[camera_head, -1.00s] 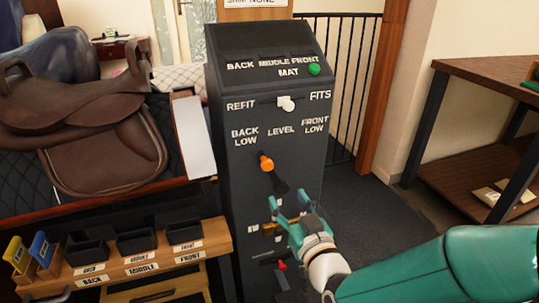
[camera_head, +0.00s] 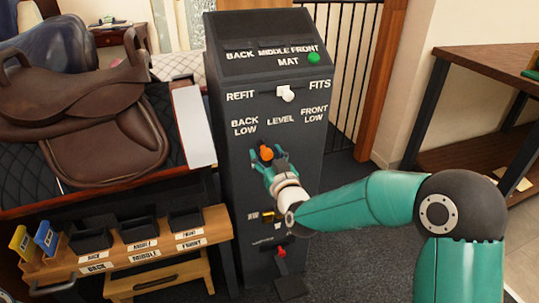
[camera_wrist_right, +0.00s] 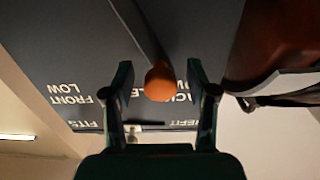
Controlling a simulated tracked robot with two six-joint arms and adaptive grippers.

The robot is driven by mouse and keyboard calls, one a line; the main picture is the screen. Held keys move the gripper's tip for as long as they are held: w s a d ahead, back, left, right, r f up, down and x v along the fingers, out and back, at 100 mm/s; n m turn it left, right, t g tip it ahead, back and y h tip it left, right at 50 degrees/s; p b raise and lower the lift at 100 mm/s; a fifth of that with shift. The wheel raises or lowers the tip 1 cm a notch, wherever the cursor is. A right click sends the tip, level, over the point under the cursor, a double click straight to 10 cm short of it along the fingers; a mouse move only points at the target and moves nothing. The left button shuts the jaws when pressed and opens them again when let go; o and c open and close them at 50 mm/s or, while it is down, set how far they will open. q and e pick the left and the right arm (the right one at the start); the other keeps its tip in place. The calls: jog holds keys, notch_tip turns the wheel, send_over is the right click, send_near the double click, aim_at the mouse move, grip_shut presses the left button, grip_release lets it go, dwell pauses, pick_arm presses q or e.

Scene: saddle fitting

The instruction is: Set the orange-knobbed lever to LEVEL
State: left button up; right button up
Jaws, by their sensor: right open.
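The orange knob (camera_head: 266,153) tops a dark lever on the front of the dark cabinet (camera_head: 225,170). In the head view the knob sits below the labels BACK LOW, LEVEL (camera_head: 281,120) and FRONT LOW, to the lower left of LEVEL. My right gripper (camera_head: 268,157) is open at the knob, a finger on either side of it. In the right wrist view the orange knob (camera_wrist_right: 160,82) lies between the two open fingers, with a gap to each. The lever's lower part is hidden behind my gripper in the head view. My left gripper is not in view.
Above is a white knob (camera_head: 286,94) between REFIT and FITS, and a green button (camera_head: 313,57). A small red handle (camera_head: 281,252) is low on the cabinet. A brown saddle (camera_head: 85,110) is at left, a wooden table (camera_head: 485,55) at right.

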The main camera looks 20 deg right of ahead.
grip_shut()
dwell(0.3)
jog(key=shift+a, duration=0.15)
